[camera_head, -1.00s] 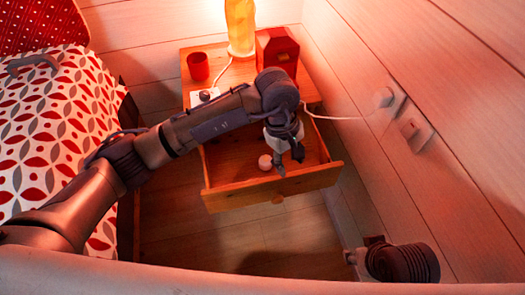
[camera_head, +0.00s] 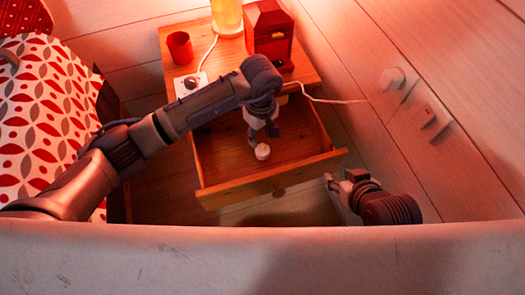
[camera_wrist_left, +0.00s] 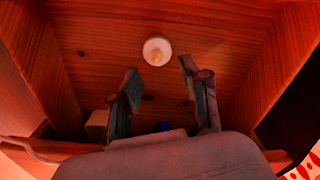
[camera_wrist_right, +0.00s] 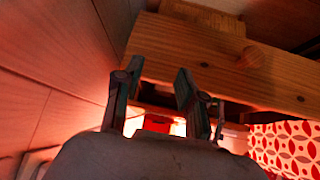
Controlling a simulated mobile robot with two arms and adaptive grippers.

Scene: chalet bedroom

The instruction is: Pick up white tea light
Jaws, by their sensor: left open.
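The white tea light (camera_head: 262,152) lies on the floor of the open wooden drawer (camera_head: 245,190), near its front. In the left wrist view the tea light (camera_wrist_left: 157,51) is a small round white disc with a yellowish centre, just beyond the fingertips. My left gripper (camera_head: 264,136) reaches down into the drawer, close to the tea light. Its fingers (camera_wrist_left: 160,68) are open with nothing between them. My right gripper (camera_head: 332,182) is low, right of the drawer front; its fingers (camera_wrist_right: 158,70) are apart and empty.
The nightstand (camera_head: 305,72) holds a red cup (camera_head: 180,48), a lamp (camera_head: 227,15), a red box (camera_head: 268,30) and a small white device (camera_head: 190,83). The wall with a switch (camera_head: 432,115) is at right. The bed (camera_head: 45,110) is at left.

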